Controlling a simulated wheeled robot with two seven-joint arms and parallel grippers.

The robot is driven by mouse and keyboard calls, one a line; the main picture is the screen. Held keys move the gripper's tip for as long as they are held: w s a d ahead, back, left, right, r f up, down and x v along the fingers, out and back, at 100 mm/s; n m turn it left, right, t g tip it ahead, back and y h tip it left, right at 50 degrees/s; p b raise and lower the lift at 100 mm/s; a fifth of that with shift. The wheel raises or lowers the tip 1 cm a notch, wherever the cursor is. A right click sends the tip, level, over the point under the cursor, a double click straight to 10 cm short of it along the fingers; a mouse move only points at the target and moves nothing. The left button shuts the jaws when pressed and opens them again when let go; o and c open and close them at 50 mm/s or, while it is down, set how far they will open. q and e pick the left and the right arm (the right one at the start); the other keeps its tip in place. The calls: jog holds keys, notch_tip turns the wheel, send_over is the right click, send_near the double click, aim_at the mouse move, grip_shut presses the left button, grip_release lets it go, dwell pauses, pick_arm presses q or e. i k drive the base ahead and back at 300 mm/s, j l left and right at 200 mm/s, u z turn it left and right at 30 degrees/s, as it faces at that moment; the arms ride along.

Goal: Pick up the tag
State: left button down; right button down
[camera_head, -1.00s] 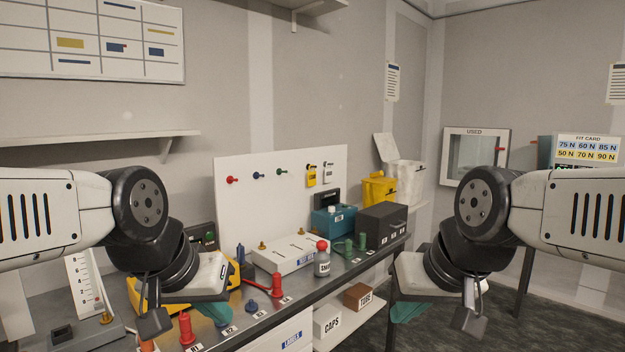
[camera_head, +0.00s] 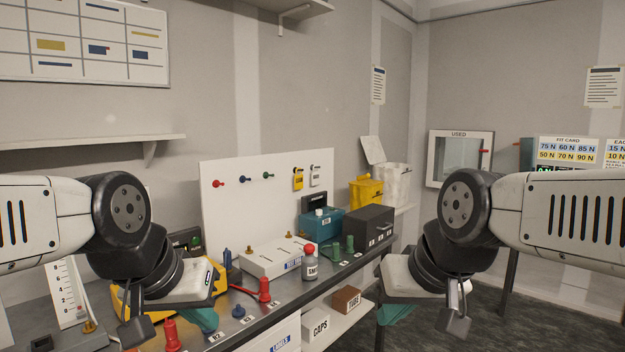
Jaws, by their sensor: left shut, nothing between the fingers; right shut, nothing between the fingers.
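I cannot tell which one the task means. My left gripper (camera_head: 204,319) has teal fingers, is shut and empty, and is over the near left part of the bench, well below and left of the tags. My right gripper (camera_head: 395,314) is shut and empty, low and right of the bench, apart from both tags. The hand bodies partly hide the fingers.
The bench (camera_head: 312,297) carries a white box (camera_head: 270,260), a bottle with a red cap (camera_head: 310,266), a teal box (camera_head: 324,222), a dark box (camera_head: 369,227) and red fittings (camera_head: 264,290). The air before the pegboard (camera_head: 235,215) is clear.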

aim_at(315, 174)
jog(key=u, duration=0.85)
jog(key=i+l+u, duration=0.15)
jog(key=l+u, duration=0.2)
jog(key=i+l+u, duration=0.1)
jog(key=l+u, duration=0.25)
jog(key=l, duration=0.2)
jog(key=l+u, duration=0.35)
jog(key=l, duration=0.1)
